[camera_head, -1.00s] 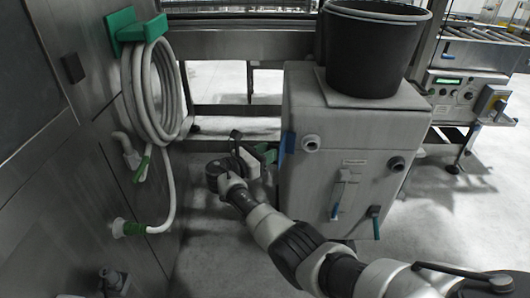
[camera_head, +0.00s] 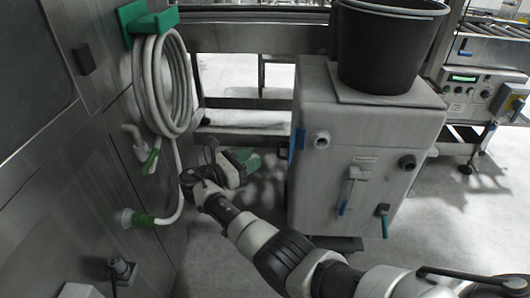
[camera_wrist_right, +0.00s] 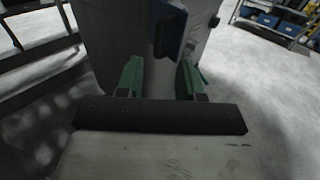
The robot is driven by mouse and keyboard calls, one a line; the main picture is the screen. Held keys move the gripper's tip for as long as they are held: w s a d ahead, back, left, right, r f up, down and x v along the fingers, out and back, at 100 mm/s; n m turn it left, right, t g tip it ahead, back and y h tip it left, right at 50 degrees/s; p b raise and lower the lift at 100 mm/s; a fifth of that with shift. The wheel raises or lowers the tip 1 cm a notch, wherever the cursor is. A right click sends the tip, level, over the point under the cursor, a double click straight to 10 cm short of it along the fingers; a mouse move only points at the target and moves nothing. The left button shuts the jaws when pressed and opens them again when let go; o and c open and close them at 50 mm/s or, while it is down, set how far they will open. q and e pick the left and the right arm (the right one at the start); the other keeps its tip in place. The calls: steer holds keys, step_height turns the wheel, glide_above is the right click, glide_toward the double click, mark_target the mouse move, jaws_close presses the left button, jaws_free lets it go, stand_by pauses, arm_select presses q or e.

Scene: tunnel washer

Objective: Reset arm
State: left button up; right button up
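My right arm comes in from the lower right in the head view, and its gripper (camera_head: 243,163) is in front of the left side of the grey cabinet (camera_head: 345,165). In the right wrist view, the two green fingers of the right gripper (camera_wrist_right: 162,78) stand apart with nothing between them. The cabinet's side and a dark blue part (camera_wrist_right: 168,30) on it show just beyond the fingers. Touch cannot be judged. At the lower left edge of the head view, part of another arm may show, but no left gripper is visible.
A black bucket (camera_head: 388,45) stands on the cabinet. A coiled hose (camera_head: 163,85) hangs from a green holder (camera_head: 148,22) on the steel wall at left. A control box (camera_head: 478,95) stands at right. Open floor (camera_head: 470,230) lies right of the cabinet.

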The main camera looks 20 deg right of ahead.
arm_select(q)
steer(key=shift+w+r, duration=0.3)
steer(key=shift+w, duration=0.15)
arm_select(e)
steer(key=shift+s+a, duration=0.15)
steer(key=shift+a, duration=0.55)
arm_select(q)
steer(key=shift+s, duration=0.2)
